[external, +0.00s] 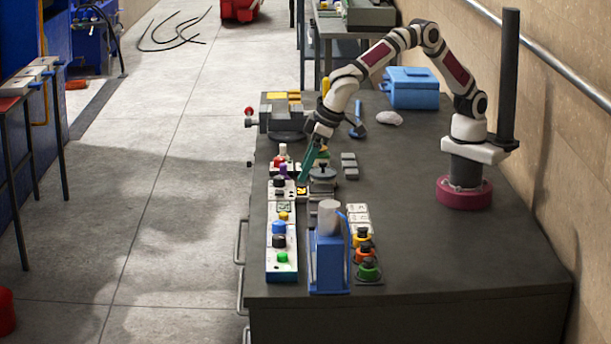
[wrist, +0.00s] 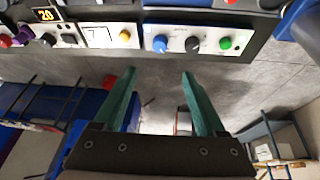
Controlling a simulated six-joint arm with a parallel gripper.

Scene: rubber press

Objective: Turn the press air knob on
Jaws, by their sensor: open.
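A white control panel (external: 270,265) stands along the bench's left edge. It carries a blue knob (external: 279,227), a black knob (external: 279,241) and a green button (external: 282,257) at its near end. The wrist view shows this black knob (wrist: 192,44) between the blue knob (wrist: 160,43) and green button (wrist: 225,43). A second black knob (external: 280,182) sits at the far end, near a purple one (wrist: 25,35). I cannot read which is the press air knob. My gripper (wrist: 158,80) is open and empty, its green fingers apart from the knobs. In the external view my gripper (external: 310,162) is above the panel's far end.
A blue stand with a grey cylinder (external: 329,215) is right of the panel, beside several coloured buttons (external: 366,255). A blue box (external: 411,88) is at the back of the bench (external: 450,260). The bench's right middle is clear.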

